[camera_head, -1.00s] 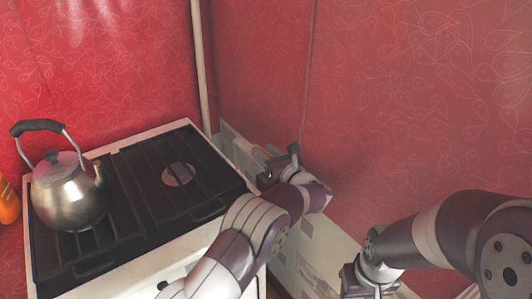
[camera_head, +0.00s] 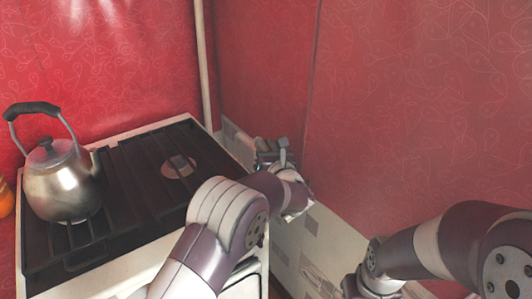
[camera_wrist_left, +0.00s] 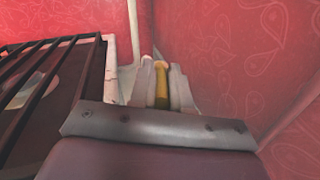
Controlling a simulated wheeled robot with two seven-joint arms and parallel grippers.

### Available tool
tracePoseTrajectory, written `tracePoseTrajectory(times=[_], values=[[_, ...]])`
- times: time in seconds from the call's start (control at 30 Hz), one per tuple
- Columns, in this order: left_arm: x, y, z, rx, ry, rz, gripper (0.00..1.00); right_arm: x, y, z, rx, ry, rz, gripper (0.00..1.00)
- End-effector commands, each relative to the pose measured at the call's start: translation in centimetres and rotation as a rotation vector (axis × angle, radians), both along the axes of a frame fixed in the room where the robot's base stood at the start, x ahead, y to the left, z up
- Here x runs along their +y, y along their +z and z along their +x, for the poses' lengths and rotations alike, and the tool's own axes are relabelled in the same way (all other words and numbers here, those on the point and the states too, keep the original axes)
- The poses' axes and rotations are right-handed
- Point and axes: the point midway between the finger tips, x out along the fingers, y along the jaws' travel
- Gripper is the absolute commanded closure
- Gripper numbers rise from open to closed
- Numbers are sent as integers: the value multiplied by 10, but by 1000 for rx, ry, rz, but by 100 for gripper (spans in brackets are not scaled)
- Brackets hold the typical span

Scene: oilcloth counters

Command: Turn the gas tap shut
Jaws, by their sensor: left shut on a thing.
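The yellow tap handle (camera_wrist_left: 161,84) shows in the left wrist view, upright between the two pale fingers of my left gripper (camera_wrist_left: 163,80). The fingers are shut on it. In the head view, my left gripper (camera_head: 273,150) is low in the gap between the stove's right side and the red wall, and it hides the handle there. The tap's body and pipe cannot be made out. My right arm reaches in at the lower right of the head view, with its fingers out of the picture.
A white stove (camera_head: 160,252) with black grates stands at the left. A metal kettle (camera_head: 62,185) sits on its left side, beside an orange object (camera_head: 5,198) at the picture's edge. A pale pipe (camera_head: 204,65) runs up the wall corner. The red walls close in behind and right.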

Motion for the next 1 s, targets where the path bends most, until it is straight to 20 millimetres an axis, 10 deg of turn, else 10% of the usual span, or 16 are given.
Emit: tracePoseTrajectory(times=[0.17, 0.2, 0.27, 0.63, 1.0], values=[[0, 1, 0, 0, 2, -1, 100, 0, 2, 0, 0, 0, 0, 57], [0, 1, 0, 0, 2, -1, 70, 0, 2, 0, -1, 0, 0, 57], [0, 1, 0, 0, 2, -1, 58, 0, 2, 0, -1, 0, 0, 57], [-5, 1, -10, -1, 1, -1, 58, 0, 0, 0, 0, 0, 0, 57], [-36, 1, -98, 0, 0, -1, 58, 0, -5, 0, 0, 0, 0, 57]])
